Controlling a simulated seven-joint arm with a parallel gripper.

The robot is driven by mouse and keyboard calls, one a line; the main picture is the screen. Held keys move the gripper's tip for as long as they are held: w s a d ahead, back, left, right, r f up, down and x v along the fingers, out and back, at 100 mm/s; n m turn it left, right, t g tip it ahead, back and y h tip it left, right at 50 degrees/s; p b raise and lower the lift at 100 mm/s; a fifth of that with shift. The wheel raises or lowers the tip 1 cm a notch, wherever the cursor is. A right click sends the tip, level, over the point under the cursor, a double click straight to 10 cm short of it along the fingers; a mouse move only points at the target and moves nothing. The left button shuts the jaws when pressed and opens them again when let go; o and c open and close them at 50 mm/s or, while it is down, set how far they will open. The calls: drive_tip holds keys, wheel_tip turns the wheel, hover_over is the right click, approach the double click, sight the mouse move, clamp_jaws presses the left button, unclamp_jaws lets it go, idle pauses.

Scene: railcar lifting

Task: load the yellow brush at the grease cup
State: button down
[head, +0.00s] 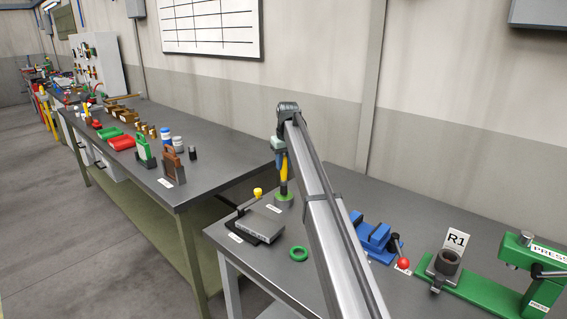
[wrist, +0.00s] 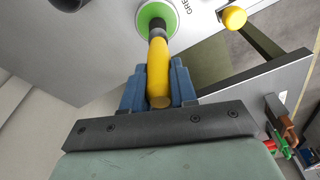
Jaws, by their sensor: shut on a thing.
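My gripper (wrist: 157,88), with blue fingers, is shut on the yellow brush (wrist: 158,62). In the head view my gripper (head: 280,150) is above the near bench, and the yellow brush (head: 284,175) hangs about upright below it. The green grease cup (head: 284,201) stands directly under the brush. In the wrist view the brush's dark lower end overlaps the opening of the grease cup (wrist: 145,15). I cannot tell how deep the bristles reach, and the grease itself is hidden.
A grey block-like plate (head: 258,224) and a yellow knob (head: 257,193) are left of the cup. A green ring (head: 298,254) lies nearer. A blue vise (head: 370,235) and the green press (head: 520,262) stand right. My arm hides part of the bench.

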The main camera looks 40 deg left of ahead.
drive_tip(key=shift+f, duration=0.5)
idle(1.3)
drive_tip(key=shift+r, duration=0.1)
drive_tip(key=shift+r, duration=3.4)
